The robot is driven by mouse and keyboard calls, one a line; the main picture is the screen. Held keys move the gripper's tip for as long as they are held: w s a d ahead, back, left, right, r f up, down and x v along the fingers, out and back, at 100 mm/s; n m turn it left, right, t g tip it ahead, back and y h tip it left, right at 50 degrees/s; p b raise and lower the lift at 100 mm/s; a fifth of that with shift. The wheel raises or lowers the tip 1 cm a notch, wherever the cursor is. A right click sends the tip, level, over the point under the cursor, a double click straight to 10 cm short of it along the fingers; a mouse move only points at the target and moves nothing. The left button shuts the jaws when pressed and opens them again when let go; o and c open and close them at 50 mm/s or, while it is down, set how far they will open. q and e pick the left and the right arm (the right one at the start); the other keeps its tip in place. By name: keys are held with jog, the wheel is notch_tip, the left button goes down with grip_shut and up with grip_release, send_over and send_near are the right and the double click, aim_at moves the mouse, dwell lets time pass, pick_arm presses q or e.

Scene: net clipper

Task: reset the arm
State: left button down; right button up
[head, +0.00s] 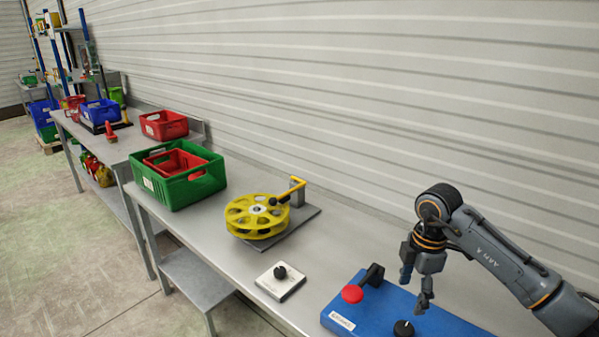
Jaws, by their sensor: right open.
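My right gripper (415,290) hangs with its fingers pointing down over the blue box (454,326) at the lower right. Its fingers are apart and nothing shows between them. The blue box carries a red button (352,294), a black lever (371,275) and a black knob (403,328). My right arm (500,262) comes in from the right edge. My left gripper is not in the head view.
A yellow reel (257,216) with a yellow handle (290,190) sits on a grey plate left of the blue box. A white knob box (280,282) lies in front. A green crate (177,190) holds a red crate (173,160). Bare metal table (228,250) lies between.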

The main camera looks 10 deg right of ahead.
jog(key=s+a+n+t+y, duration=0.15)
jog(key=a+n+y, duration=0.55)
jog(key=a, duration=1.4)
jog(key=a+r+m+t+y, duration=0.4)
jog(key=a+r+t+y, duration=0.4)
jog(key=r+y, duration=0.4)
jog(key=w+d+m+t+h, duration=0.2)
jog(key=d+m+t+h, duration=0.85)
jog(key=m, duration=0.25)
jog(key=s+d+f+m+g+h, duration=0.3)
jog(key=d+f+h, duration=0.15)
jog(key=f, duration=0.25)
jog(key=s+d+f+m+g+h, duration=0.25)
jog(key=f+m+h, duration=0.2)
jog(key=f, duration=0.25)
jog(key=s+f+n+g, duration=0.1)
jog(key=s+f+g, duration=0.5)
jog(key=s, duration=0.5)
jog(key=s+f+n+g, duration=0.1)
jog(key=s+f+g, duration=0.4)
jog(key=s+f, duration=0.4)
notch_tip(320, 180, down, 23)
jog(key=s+g, duration=0.1)
jog(key=s, duration=0.1)
jog(key=s+d+f+g, duration=0.1)
jog(key=s+d+f, duration=0.2)
jog(key=s+f, duration=1.4)
jog(key=shift+s+f+n, duration=0.25)
jog(key=shift+f+n, duration=0.1)
jog(key=shift+f, duration=0.25)
